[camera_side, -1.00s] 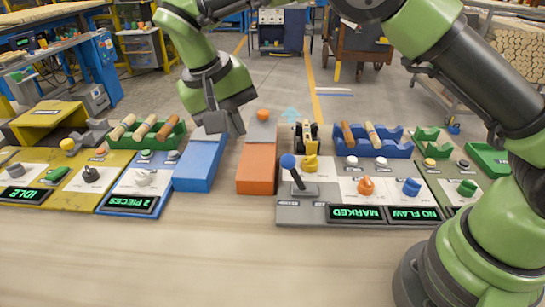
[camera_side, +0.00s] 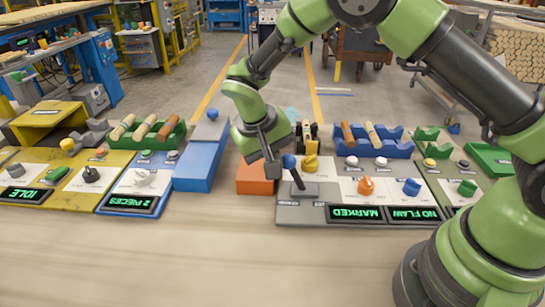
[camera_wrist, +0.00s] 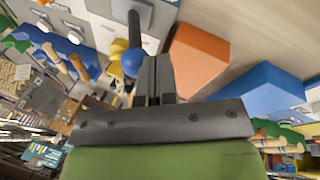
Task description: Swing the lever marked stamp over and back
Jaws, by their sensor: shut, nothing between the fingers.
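A lever with a dark stick and a blue ball (camera_side: 289,161) stands on the grey panel (camera_side: 300,213), its stick leaning left in the side view. In the wrist view the blue ball (camera_wrist: 131,62) is just left of my fingers. I cannot read the lever's label. My gripper (camera_side: 273,172) is shut and empty, pointing down beside the lever on its left. In the wrist view the closed fingers (camera_wrist: 155,75) look close to the ball; I cannot tell whether they touch it.
An orange block (camera_side: 255,178) and a blue block (camera_side: 195,168) lie left of the lever. A yellow part (camera_side: 311,162) stands just behind it. An orange knob (camera_side: 366,185) and a blue knob (camera_side: 411,187) are to the right. The front tabletop is clear.

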